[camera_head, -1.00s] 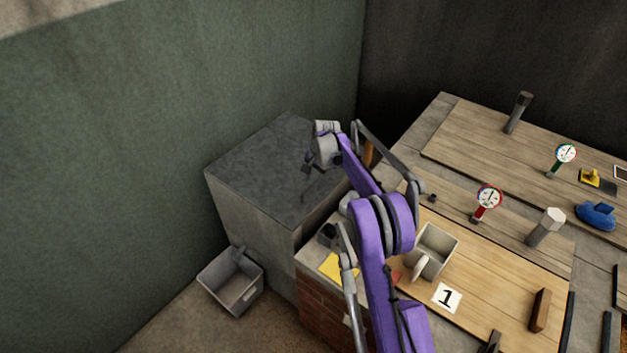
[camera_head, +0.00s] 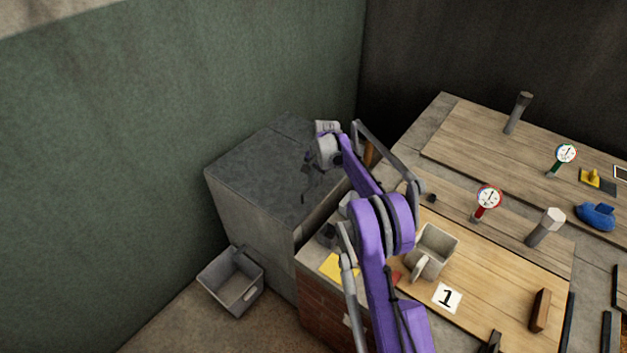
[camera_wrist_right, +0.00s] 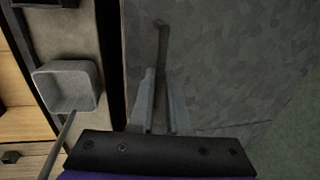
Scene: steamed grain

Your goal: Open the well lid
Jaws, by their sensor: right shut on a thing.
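The well lid (camera_head: 255,165) is the dark grey mottled slab on top of the grey box-shaped well (camera_head: 250,210) in the corner. In the right wrist view the lid (camera_wrist_right: 230,65) fills the middle and right. My right gripper (camera_head: 308,172), on the purple arm, is over the lid's right part. In the wrist view its two fingers (camera_wrist_right: 161,100) are around a thin grey bar, the lid handle (camera_wrist_right: 161,38), and shut on it. The fingers partly hide the handle. A thin seam crosses the slab toward its back edge. My left gripper is not in view.
A grey bin (camera_head: 232,282) stands on the floor beside the well. The workbench at right carries a grey square cup (camera_head: 434,250), a red gauge (camera_head: 488,198), a green gauge (camera_head: 565,154) and a blue object (camera_head: 597,216). Walls close in behind and left.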

